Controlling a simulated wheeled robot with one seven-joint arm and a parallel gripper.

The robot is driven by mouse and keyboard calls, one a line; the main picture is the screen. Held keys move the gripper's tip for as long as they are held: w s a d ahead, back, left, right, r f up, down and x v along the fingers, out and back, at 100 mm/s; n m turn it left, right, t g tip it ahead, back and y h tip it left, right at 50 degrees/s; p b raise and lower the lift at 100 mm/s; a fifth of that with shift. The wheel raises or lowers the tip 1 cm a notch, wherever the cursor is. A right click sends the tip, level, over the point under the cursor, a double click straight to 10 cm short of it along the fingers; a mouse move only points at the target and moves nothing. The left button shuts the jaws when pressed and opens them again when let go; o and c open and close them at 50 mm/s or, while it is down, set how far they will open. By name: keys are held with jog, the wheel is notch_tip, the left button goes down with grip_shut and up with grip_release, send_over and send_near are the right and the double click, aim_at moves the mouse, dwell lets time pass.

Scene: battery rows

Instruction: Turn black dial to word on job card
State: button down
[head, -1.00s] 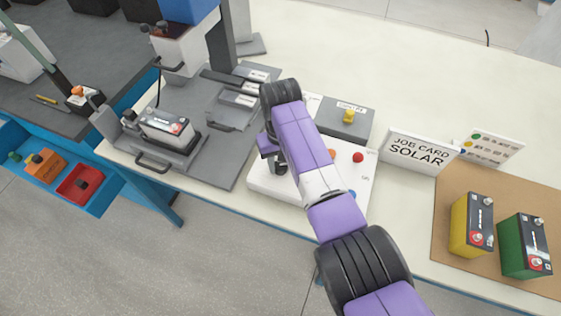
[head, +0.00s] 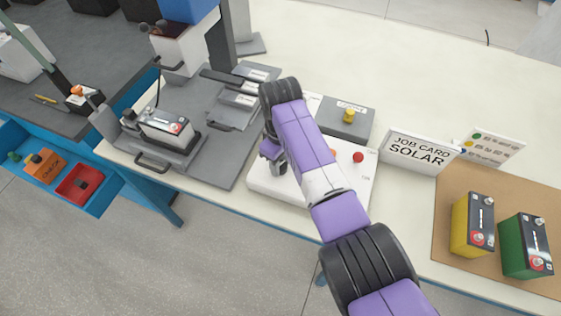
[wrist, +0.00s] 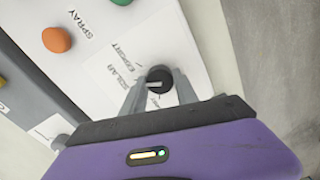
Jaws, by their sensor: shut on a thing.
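The job card (head: 418,152) stands upright on the bench and reads SOLAR. The black dial (wrist: 160,76) sits on the white panel (head: 262,184), with words printed beside it that look like SOLAR (wrist: 120,75) and EXPORT. A pale pointer mark on the dial faces left in the wrist view, toward the printed words; I cannot tell exactly which word it meets. My gripper (wrist: 153,88) is shut on the dial, one finger on each side. In the head view my arm hides the dial.
The panel also carries an orange button (wrist: 57,40), a green button and a red button (head: 358,157). A grey box with a yellow knob (head: 349,116) stands behind. Yellow (head: 472,226) and green (head: 524,246) batteries stand on a brown mat at right.

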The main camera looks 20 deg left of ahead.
jog(key=shift+r+n, duration=0.1)
jog(key=shift+n, duration=0.3)
jog(key=c, duration=0.9)
grip_release()
jog(key=shift+c, duration=0.2)
jog(key=shift+r+b, duration=0.4)
jog(key=shift+r, duration=3.45)
